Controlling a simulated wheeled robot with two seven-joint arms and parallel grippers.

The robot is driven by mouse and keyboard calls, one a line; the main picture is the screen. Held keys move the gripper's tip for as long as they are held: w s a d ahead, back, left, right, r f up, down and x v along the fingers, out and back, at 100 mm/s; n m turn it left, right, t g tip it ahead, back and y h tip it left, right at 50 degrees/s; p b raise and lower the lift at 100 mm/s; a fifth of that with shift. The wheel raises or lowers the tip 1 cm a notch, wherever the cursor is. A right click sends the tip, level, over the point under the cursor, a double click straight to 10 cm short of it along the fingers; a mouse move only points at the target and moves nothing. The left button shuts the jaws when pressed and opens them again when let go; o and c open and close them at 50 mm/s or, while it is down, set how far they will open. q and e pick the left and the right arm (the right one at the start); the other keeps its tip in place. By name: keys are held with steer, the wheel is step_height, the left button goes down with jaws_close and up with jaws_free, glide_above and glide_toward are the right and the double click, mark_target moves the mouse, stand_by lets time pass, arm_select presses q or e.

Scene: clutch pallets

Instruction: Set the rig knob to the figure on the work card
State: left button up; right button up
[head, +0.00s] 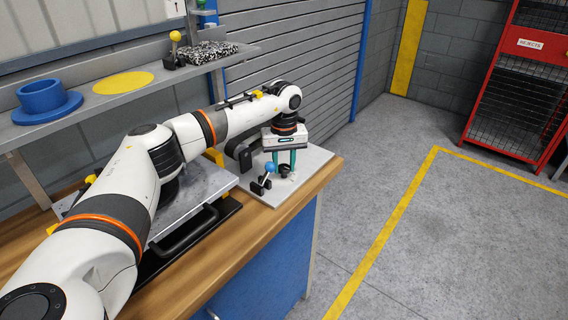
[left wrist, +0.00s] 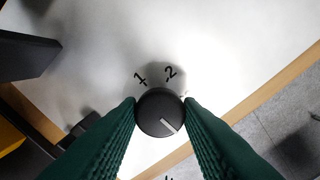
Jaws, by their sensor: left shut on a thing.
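The rig knob (left wrist: 157,104) is round and black, with a white pointer line that slants to the lower right in the left wrist view. Printed figures 1 and 2 show above it on the pale plate, and part of another mark shows at the bottom edge. My left gripper (head: 284,169) points down over the rig plate (head: 318,161) at the bench's far end. Its teal fingers are shut on the knob, one on each side. No work card can be made out with a readable figure. My right gripper is out of view.
A lever with a blue ball (head: 268,168) stands just left of the gripper. A grey case with a black handle (head: 188,232) lies under my arm. The shelf above holds a blue flanged ring (head: 46,99) and a yellow disc (head: 123,82).

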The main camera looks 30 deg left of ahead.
mark_target(284, 167)
arm_select(q)
steer(key=shift+r+m, duration=0.1)
steer(key=shift+m, duration=0.3)
steer(key=o, duration=1)
step_height(284, 167, up, 12)
steer(key=shift+b, duration=0.75)
